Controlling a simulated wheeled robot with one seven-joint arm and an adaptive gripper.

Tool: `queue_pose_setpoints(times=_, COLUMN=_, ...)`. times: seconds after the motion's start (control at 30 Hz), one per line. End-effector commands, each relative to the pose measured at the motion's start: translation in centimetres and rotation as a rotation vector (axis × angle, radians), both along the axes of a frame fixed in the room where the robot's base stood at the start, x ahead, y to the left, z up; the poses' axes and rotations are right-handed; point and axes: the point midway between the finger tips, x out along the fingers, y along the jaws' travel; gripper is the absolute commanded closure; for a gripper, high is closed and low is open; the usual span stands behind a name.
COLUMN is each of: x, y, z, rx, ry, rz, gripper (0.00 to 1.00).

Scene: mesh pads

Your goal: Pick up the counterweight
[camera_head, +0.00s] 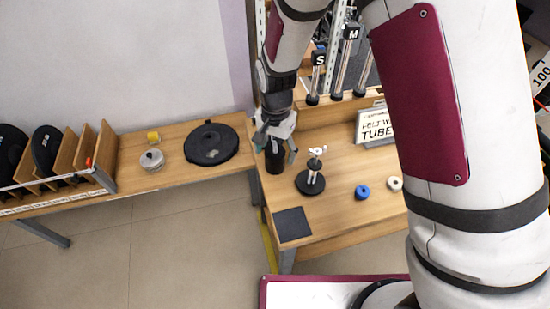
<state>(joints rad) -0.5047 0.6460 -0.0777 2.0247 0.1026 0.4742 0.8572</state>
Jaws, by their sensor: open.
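My gripper (275,150) is open and points down at the left end of the right-hand wooden table. A black cylinder (274,162) shows upright between and below its fingers. The gripper partly hides its top, and I cannot tell whether the fingers touch it. A silver, round, knobbed piece (151,160) sits on the left bench, well away from the gripper. No label shows which piece is the counterweight; the black cylinder is the one at my gripper.
A small stand with a black round base (310,182) is close right of the gripper. A blue ring (362,192), a white ring (395,184) and a dark square pad (292,224) lie on the table. A black disc (211,144) lies on the left bench.

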Motion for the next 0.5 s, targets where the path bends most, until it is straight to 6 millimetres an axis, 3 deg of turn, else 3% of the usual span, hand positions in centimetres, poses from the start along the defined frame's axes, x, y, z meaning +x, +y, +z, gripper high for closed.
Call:
queue_pose_setpoints(times=0.23, x=-0.5, y=0.1, z=-3.4, rx=-0.001, ry=0.002, rz=0.000, gripper=0.32)
queue_pose_setpoints(times=0.5, x=-0.5, y=0.2, z=-3.9, rx=0.000, ry=0.000, rz=0.001, gripper=0.32)
